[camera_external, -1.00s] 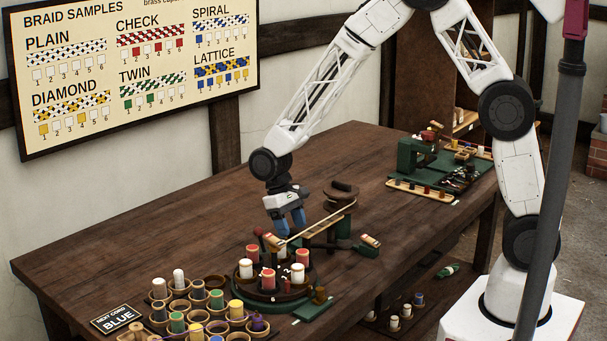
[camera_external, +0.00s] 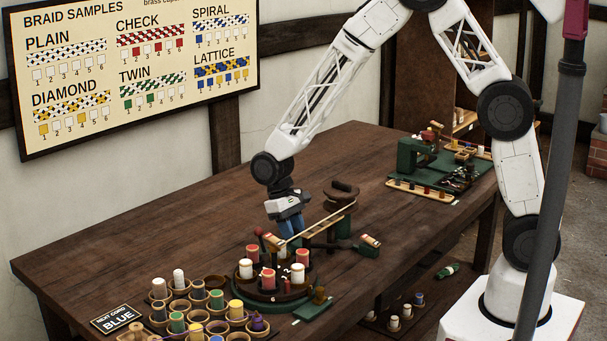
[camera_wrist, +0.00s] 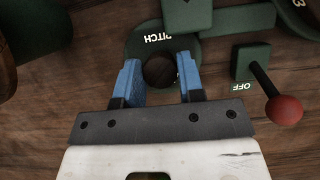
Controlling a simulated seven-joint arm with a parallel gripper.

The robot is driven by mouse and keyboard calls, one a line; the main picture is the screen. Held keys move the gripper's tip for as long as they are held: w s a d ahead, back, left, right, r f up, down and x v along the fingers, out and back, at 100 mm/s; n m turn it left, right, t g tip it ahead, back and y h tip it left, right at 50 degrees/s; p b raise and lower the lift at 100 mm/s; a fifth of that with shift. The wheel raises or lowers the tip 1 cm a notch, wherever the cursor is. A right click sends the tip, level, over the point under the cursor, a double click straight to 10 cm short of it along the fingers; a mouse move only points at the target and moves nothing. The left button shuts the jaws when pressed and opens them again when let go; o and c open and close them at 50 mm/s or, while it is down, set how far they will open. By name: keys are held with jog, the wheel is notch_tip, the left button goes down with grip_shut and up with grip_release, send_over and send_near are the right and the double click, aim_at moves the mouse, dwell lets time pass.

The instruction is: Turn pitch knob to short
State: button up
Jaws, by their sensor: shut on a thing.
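The pitch knob (camera_wrist: 160,71) is a dark round knob on a green round plate (camera_wrist: 137,50) marked PITCH, whose lettering appears upside down in the wrist view. My gripper (camera_wrist: 160,75) has one blue finger on each side of the knob and is shut on it. In the external view my gripper (camera_external: 291,230) points down behind the round bobbin carrier, and its fingers hide the knob there. I cannot make out a short mark or which way the knob is turned.
A lever with a red ball (camera_wrist: 284,110) stands close to my gripper, beside an OFF mark. The round carrier (camera_external: 262,297) holds red and white bobbins. Cups with coloured bobbins (camera_external: 197,327) stand at the front. The table's back left is clear.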

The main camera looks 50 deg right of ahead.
jog(key=shift+m, duration=0.4)
jog(key=m+y, duration=0.1)
jog(key=m, duration=0.2)
jog(key=shift+d+y, duration=0.1)
jog(key=shift+y, duration=0.2)
jog(key=m+t+y, duration=0.1)
jog(key=m, duration=0.4)
jog(key=shift+y, duration=0.3)
jog(key=o, duration=0.9)
jog(key=shift+r, duration=0.15)
jog(key=v, duration=0.7)
jog(key=shift+d+r, duration=0.15)
jog(key=shift+r, duration=0.1)
